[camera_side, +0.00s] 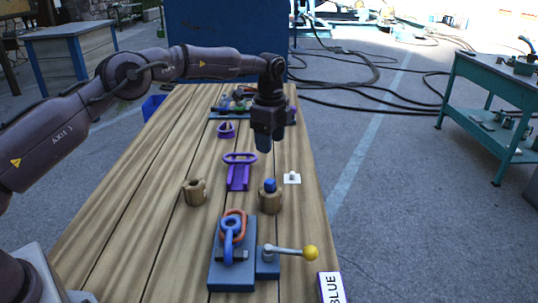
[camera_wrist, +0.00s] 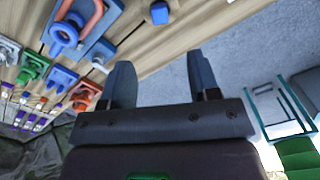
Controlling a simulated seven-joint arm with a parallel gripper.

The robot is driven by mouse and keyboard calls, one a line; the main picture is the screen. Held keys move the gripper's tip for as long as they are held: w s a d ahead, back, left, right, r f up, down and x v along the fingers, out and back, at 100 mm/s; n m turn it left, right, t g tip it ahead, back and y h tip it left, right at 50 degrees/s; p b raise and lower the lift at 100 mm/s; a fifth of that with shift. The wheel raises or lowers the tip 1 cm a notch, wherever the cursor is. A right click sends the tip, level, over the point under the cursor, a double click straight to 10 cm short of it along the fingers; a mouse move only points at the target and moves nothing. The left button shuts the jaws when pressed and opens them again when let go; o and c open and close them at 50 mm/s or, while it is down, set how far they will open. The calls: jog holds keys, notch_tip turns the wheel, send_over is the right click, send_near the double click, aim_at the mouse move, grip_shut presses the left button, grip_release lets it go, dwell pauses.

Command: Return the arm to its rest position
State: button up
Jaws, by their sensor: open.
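My gripper (camera_side: 264,142) hangs over the right part of the wooden table (camera_side: 120,228), fingers pointing down, above the tabletop. In the wrist view the two fingers of my gripper (camera_wrist: 162,78) stand apart with nothing between them. A blue fixture (camera_side: 218,272) at the table's near end carries an orange link (camera_side: 237,213) and a blue ring link (camera_side: 228,238). A wooden spool (camera_side: 271,203) with a blue plug (camera_side: 270,185) stands upright behind it. A second wooden spool (camera_side: 194,193) stands to its left.
A lever with a yellow ball (camera_side: 310,252) sticks out right of the fixture. A purple piece (camera_side: 239,175) and a small white plate (camera_side: 292,178) lie mid-table. A box marked BLUE (camera_side: 331,288) sits at the near right edge. A teal bench (camera_side: 480,95) stands right, apart from the table.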

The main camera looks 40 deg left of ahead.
jog(key=s+r+n+t, duration=0.2)
jog(key=s+r+n, duration=0.3)
jog(key=s, duration=0.7)
jog(key=s+d+r+n+t, duration=0.1)
jog(key=s+r+n, duration=0.4)
jog(key=s, duration=0.8)
jog(key=s+r+n+t, duration=0.2)
jog(key=s+r+n, duration=0.2)
jog(key=s, duration=0.9)
notch_tip(320, 180, up, 2)
jog(key=shift+d+n+t, duration=0.3)
jog(key=shift+d+n, duration=0.05)
jog(key=shift+n, duration=0.05)
